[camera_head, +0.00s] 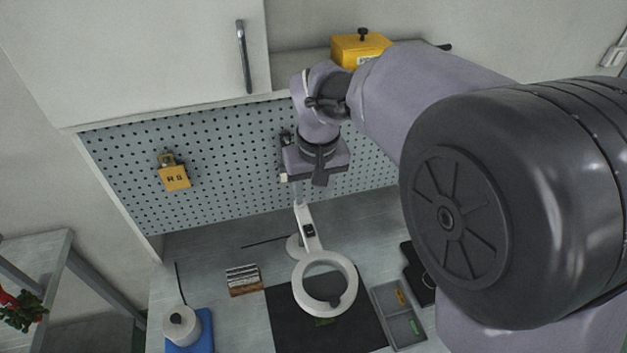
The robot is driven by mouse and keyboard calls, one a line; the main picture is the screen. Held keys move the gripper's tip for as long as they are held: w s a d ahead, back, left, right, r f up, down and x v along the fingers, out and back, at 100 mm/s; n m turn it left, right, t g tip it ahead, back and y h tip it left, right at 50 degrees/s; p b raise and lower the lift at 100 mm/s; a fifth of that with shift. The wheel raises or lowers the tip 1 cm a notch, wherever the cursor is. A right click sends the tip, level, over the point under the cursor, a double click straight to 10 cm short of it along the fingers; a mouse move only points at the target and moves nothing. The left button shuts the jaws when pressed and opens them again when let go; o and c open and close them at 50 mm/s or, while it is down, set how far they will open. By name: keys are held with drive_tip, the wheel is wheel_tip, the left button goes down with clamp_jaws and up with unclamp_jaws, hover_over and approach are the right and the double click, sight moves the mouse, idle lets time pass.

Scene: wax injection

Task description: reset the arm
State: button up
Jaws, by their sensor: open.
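My arm reaches in from the right, its big black joint filling the right side of the head view. My gripper (318,174) hangs at the arm's end in front of the pegboard, pointing down above the back of the workbench. It is small here and partly hidden by my own wrist. I see nothing held in it. A white ring magnifier lamp (351,291) stands on the bench below and in front of it.
A yellow box (344,50) sits on the shelf behind my forearm. A yellow lock-like tag (174,178) hangs on the pegboard (230,150). The bench holds a black mat (283,318), a grey tray (381,298), a small card rack (243,286) and a white pot on a blue base (203,325).

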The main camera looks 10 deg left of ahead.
drive_tip(key=shift+s+r, duration=0.1)
drive_tip(key=shift+r, duration=0.55)
drive_tip(key=s+d+f+m+t+b, duration=0.1)
drive_tip(key=s+d+f+m+b, duration=0.2)
drive_tip(key=s+d, duration=0.3)
drive_tip(key=s+d+f+m+t+b, duration=0.1)
drive_tip(key=s+d+f+m+b, duration=0.1)
drive_tip(key=s+d+b, duration=0.4)
drive_tip(key=s+d+f+m+t+y+b, duration=0.1)
drive_tip(key=s+d+f+m+t+b, duration=0.1)
drive_tip(key=s, duration=0.7)
drive_tip(key=d+f+m+b, duration=0.1)
drive_tip(key=d+m+b, duration=0.1)
drive_tip(key=d+b, duration=0.1)
drive_tip(key=shift+d+f+m, duration=0.3)
drive_tip(key=shift+d, duration=0.55)
drive_tip(key=shift+c, duration=0.3)
